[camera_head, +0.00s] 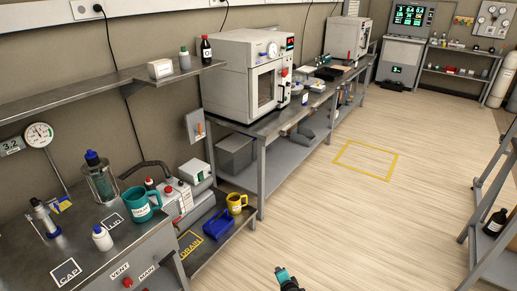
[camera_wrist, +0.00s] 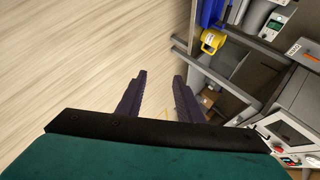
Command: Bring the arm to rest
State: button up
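My gripper (camera_wrist: 160,76) shows in the wrist view as two dark fingers with a clear gap between them. It is open, and nothing is between the fingers. Pale wood floor and a grey bench frame lie beyond the fingertips. In the head view a small teal and black part of my arm (camera_head: 286,279) shows at the bottom edge, over the open floor. It is apart from the benches. Most of the arm is out of that view.
A steel bench (camera_head: 85,228) at left holds a teal mug (camera_head: 140,205) and bottles. A low shelf holds a blue bin (camera_head: 217,225) and a yellow mug (camera_head: 236,204). An oven (camera_head: 247,75) stands behind. A rack (camera_head: 482,215) stands at right. The middle floor is clear.

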jog(key=s+d+f+n+g+h, duration=0.15)
jog(key=s+d+g, duration=0.3)
jog(key=s, duration=0.45)
jog(key=s+d+f+n+g+h, duration=0.1)
jog(key=s+d+f+n+g, duration=0.15)
jog(key=s+d, duration=0.45)
jog(key=s+a+r+n+g, duration=0.1)
jog(key=s+n+g, duration=0.3)
jog(key=s, duration=0.6)
jog(key=s+a+r+n+g+y, duration=0.1)
jog(key=s+a+r+n+g, duration=0.1)
jog(key=s, duration=0.9)
jog(key=a+n+g, duration=0.1)
jog(key=n+g, duration=0.1)
jog(key=shift+a+r+n+g, duration=0.2)
jog(key=shift+n+g, duration=0.1)
jog(key=shift+n, duration=0.1)
jog(key=shift+a, duration=0.1)
